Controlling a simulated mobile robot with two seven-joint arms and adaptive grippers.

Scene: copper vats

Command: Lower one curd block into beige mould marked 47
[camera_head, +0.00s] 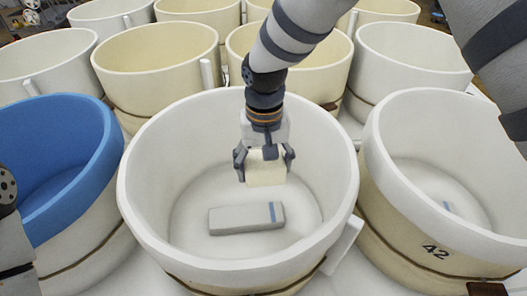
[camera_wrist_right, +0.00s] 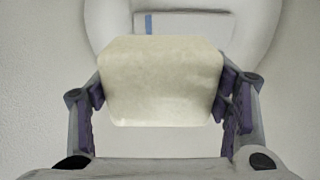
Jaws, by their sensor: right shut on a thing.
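My right gripper (camera_head: 265,160) is shut on a pale cream curd block (camera_head: 266,172), held inside the opening of the large central mould (camera_head: 142,205). In the right wrist view the curd block (camera_wrist_right: 160,82) sits between the two fingers (camera_wrist_right: 160,100). The block is above the mould's floor, apart from it. The central mould looks white to pale beige; no number on it shows, so I cannot tell whether it is 47. A grey slab with a blue stripe (camera_head: 240,219) lies on its floor, and it also shows in the right wrist view (camera_wrist_right: 190,23). My left gripper is not in view.
A blue mould (camera_head: 85,150) stands at left, and a pale mould marked 42 (camera_head: 440,240) at right. Several cream and white moulds crowd the back, including one behind left (camera_head: 150,85). Rims stand close together, with little free floor between.

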